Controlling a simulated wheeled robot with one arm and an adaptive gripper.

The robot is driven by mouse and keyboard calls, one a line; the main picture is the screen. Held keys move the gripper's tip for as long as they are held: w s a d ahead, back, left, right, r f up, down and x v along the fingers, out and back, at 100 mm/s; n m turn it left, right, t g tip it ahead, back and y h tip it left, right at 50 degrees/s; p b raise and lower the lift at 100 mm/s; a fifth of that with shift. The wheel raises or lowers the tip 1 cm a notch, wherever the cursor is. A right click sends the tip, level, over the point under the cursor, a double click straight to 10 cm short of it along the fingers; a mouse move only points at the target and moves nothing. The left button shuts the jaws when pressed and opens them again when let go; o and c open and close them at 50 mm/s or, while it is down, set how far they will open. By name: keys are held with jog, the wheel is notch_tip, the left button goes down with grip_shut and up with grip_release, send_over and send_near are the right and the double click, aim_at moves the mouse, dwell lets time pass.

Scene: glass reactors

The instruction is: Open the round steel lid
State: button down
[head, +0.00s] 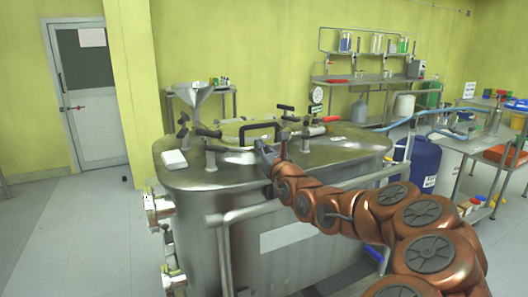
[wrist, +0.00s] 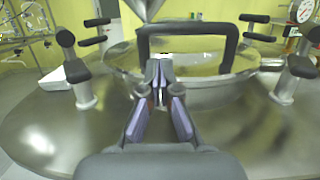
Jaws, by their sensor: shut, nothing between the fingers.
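The round steel lid (head: 232,139) lies flat on top of a large steel vessel (head: 225,178); it also shows in the wrist view (wrist: 205,66). A black arch-shaped handle (wrist: 187,29) rises from the lid; in the head view this handle (head: 260,126) stands just behind my gripper. My gripper (wrist: 158,84) is shut and empty, its fingertips low at the near edge of the lid, in front of the handle's left leg. I cannot tell whether they touch anything. In the head view my gripper (head: 266,152) partly hides the lid's near side.
Several black-handled clamps (wrist: 83,72) stand around the lid, swung outward or upright. A steel funnel (head: 196,92) stands behind the vessel. A rail (head: 245,213) runs along the vessel's front.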

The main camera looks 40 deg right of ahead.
aim_at(249, 128)
jog(key=shift+x, duration=2.95)
jog(key=shift+r, duration=0.1)
jog(key=shift+a+r, duration=0.1)
jog(key=shift+r+g+p, duration=0.3)
jog(key=shift+r+p, duration=0.25)
jog(key=shift+r, duration=0.1)
jog(key=shift+w+r, duration=0.1)
jog(key=shift+r, duration=0.15)
